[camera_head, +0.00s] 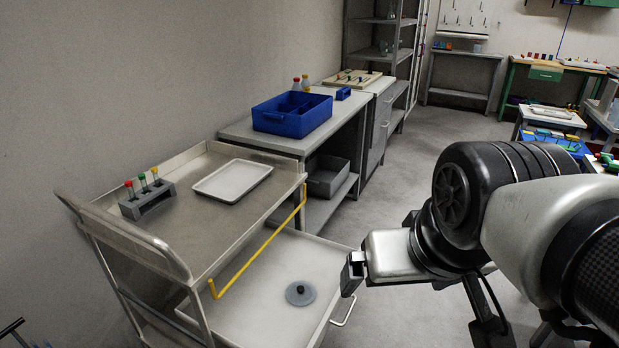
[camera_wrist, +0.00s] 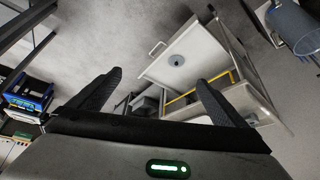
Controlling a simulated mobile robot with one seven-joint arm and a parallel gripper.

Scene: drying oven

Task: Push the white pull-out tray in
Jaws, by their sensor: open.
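The white pull-out tray (camera_head: 258,308) sticks out to the right from under the top of a metal cart. A grey disc with a dark knob (camera_head: 300,293) lies on it, and a pale handle (camera_head: 343,312) is on its outer edge. My gripper (camera_head: 352,274) is just right of that edge in the head view, with no clear contact. In the wrist view the tray (camera_wrist: 203,48) is beyond my gripper (camera_wrist: 158,97), with its handle (camera_wrist: 157,48) at the left edge. The fingers are wide apart with nothing between them.
The cart top (camera_head: 200,240) holds a tube rack (camera_head: 148,202) and a small white tray (camera_head: 233,180). A yellow rail (camera_head: 258,250) runs along its near side. A bench with a blue bin (camera_head: 291,114) stands behind.

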